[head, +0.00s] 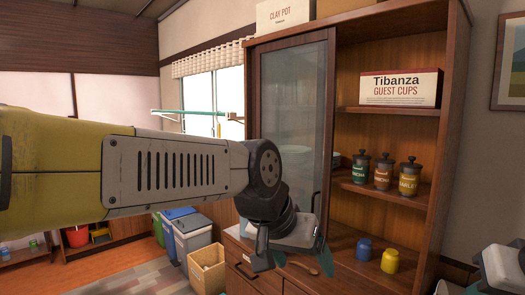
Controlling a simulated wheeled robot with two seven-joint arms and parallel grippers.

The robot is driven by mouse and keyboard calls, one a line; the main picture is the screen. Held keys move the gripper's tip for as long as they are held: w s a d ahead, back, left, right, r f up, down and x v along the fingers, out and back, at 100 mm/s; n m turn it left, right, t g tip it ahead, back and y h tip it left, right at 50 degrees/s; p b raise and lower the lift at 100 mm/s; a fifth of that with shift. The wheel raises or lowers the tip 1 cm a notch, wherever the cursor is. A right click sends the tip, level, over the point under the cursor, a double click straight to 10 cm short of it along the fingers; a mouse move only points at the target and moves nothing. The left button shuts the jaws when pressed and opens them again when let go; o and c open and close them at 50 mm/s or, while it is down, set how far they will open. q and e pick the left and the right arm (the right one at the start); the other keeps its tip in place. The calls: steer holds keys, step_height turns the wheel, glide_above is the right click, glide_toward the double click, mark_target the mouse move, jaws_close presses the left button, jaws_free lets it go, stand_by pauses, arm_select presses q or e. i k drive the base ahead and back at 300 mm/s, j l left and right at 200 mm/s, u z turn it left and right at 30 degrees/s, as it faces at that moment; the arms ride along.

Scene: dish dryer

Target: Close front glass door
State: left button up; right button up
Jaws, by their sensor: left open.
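The front glass door (296,105) is a brown-framed pane on the left half of the wooden cabinet (455,110). The cabinet's right half is uncovered, and its shelves show. A dark curved handle (314,201) shows near the door's lower right edge. My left gripper (295,258) is open in front of the door's lower part, over the counter. I see nothing between its fingers, and I cannot tell whether it touches the door. My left arm hides the door's lower left. Part of what appears to be my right gripper (500,268) shows at the bottom right; its jaws are unclear.
A guest cups box (401,88) and several jars (383,171) stand on the open shelves. A blue cup (364,250) and a yellow cup (390,261) stand on the counter, right of my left gripper.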

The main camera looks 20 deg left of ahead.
mark_target(330, 34)
steer(key=u, duration=0.8)
steer(key=i+z, duration=0.15)
steer(key=i, duration=0.25)
steer(key=i+j+z, duration=0.15)
steer(key=i, duration=0.3)
